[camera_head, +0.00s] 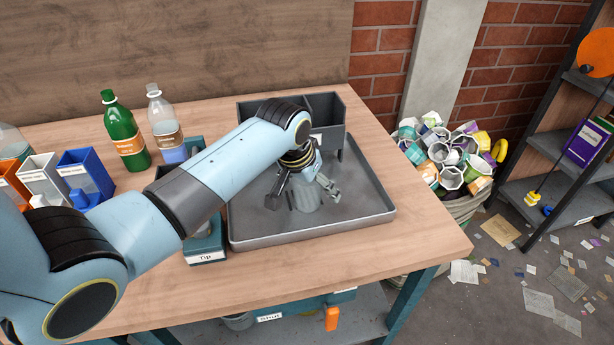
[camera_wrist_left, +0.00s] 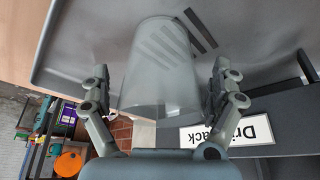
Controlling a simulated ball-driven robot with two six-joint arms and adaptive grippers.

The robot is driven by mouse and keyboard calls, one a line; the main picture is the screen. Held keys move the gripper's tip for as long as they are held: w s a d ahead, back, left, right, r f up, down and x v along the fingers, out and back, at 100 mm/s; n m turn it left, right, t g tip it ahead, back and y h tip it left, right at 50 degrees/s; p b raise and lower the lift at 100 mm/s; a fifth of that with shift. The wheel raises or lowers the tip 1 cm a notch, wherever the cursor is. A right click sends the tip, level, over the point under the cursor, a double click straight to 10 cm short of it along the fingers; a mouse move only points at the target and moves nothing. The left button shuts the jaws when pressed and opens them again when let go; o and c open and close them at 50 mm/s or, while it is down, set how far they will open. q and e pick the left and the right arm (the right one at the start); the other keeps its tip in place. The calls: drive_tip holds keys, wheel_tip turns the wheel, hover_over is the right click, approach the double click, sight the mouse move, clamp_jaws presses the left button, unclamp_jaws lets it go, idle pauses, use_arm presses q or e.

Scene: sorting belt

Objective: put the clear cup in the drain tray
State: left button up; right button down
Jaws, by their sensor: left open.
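The clear cup (camera_head: 308,196) is a see-through tumbler that appears to stand on the floor of the grey drain tray (camera_head: 318,236). In the left wrist view the cup (camera_wrist_left: 158,75) sits between the fingers, with dark drain slots showing through and beside it. My left gripper (camera_head: 302,190) is open around the cup, one finger on each side. The wrist view shows a gap between each finger (camera_wrist_left: 160,80) and the cup wall. The wrist hides the cup's upper part in the head view. My right gripper is not in view.
A grey rack (camera_head: 325,108) with compartments stands at the tray's back edge. A green bottle (camera_head: 125,132), a clear bottle (camera_head: 163,118) and small bins (camera_head: 86,172) stand at the left. A full basket of cups (camera_head: 452,205) is beyond the table's right edge. The table's front right corner is clear.

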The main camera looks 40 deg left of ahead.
use_arm(q)
drive_tip(key=p+v, duration=0.1)
drive_tip(key=v, duration=1)
drive_tip(key=shift+r, duration=0.2)
drive_tip(key=shift+s+r, duration=0.1)
